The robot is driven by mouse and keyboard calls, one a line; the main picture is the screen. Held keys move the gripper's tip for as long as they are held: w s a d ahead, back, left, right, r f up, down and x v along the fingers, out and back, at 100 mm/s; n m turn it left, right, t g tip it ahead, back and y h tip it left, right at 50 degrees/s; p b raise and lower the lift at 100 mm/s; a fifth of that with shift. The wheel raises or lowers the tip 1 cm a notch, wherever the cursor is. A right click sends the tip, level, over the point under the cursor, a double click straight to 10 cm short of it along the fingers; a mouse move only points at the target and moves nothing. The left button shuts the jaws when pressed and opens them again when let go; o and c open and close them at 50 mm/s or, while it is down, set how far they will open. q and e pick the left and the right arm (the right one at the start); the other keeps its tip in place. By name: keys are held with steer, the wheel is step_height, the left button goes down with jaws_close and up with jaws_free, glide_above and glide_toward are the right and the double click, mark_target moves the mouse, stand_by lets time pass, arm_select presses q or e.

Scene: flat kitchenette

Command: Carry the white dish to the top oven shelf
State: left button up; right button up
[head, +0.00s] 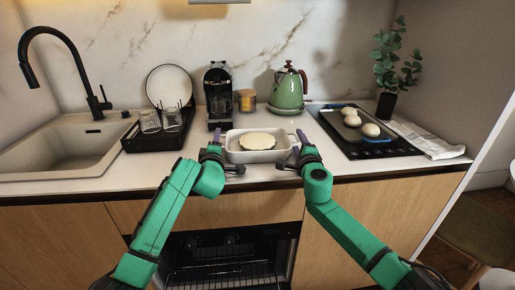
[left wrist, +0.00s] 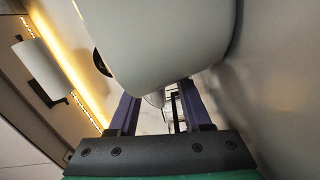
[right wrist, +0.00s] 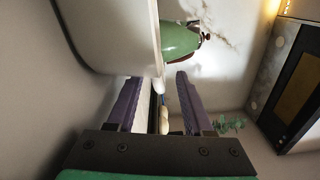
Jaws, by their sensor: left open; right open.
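The white dish (head: 257,157) stands on the counter in front of the coffee machine and kettle, with a pale round food (head: 257,141) in it. My left gripper (head: 217,142) is open at the dish's left end. My right gripper (head: 298,144) is open at its right end. The dish's white wall fills the upper part of the left wrist view (left wrist: 170,45) and the right wrist view (right wrist: 120,35), close to the open fingers. I cannot tell whether they touch it. The oven (head: 226,240) is below the counter; wire racks (head: 225,272) show inside.
A dish rack (head: 150,142) with glasses and a plate, a coffee machine (head: 217,95) and a green kettle (head: 288,92) stand behind. A sink (head: 60,145) is left. A stool (head: 480,232) stands low right.

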arm_select(q)
steer(key=shift+w, duration=0.65)
arm_select(e)
steer(key=shift+w+r, duration=0.2)
steer(key=shift+w, duration=0.5)
arm_select(q)
steer(key=shift+w+a, duration=0.1)
steer(key=shift+w, duration=0.55)
arm_select(e)
steer(key=shift+w+f, duration=0.25)
steer(key=shift+w, duration=0.35)
arm_select(q)
jaws_close()
arm_select(e)
jaws_close()
steer(key=shift+r, duration=0.1)
